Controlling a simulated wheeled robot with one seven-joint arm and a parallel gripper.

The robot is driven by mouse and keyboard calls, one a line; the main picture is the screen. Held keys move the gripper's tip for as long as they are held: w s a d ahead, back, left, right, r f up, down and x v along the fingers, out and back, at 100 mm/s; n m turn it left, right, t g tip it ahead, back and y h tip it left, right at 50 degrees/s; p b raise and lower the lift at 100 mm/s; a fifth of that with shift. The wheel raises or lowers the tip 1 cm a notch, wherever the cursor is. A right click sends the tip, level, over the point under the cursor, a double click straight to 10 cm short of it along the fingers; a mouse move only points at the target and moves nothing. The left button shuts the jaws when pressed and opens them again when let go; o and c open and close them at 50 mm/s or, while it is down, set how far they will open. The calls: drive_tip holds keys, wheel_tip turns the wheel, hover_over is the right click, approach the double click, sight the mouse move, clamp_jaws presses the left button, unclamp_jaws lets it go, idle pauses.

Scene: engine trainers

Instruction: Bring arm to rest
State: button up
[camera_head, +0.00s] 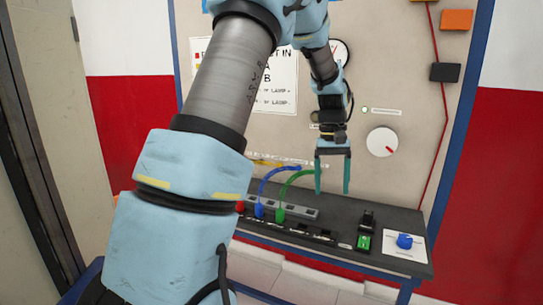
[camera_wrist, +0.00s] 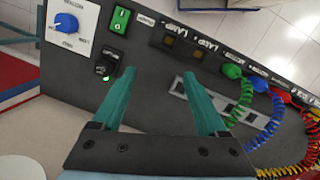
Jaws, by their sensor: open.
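My gripper (camera_head: 332,172) is open and empty, with its two teal fingers pointing down above the dark shelf of the trainer panel. In the wrist view, my gripper (camera_wrist: 160,95) shows both fingers spread apart with nothing between them. My arm is extended across the head view, its upper links light blue and grey. Below the fingers lies the dark control shelf (camera_head: 345,215); I cannot tell the exact height above it. The fingers appear apart from the green cable (camera_head: 294,181) behind them.
The trainer's upright beige panel (camera_head: 400,80) stands close behind my gripper, with a white dial (camera_head: 382,141). The shelf holds a blue knob (camera_head: 404,240), a green switch (camera_head: 363,242) and a blue cable (camera_head: 272,176). In the wrist view, coiled cables with plugs (camera_wrist: 232,71) crowd the right.

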drive_tip(key=s+a+f+t, duration=0.1)
drive_tip(key=s+a, duration=0.5)
drive_tip(key=a, duration=0.5)
drive_tip(key=s+a+f+t, duration=0.1)
drive_tip(key=s+a+t, duration=0.1)
drive_tip(key=s+a, duration=0.5)
drive_tip(key=a, duration=0.5)
drive_tip(key=shift+f, duration=0.3)
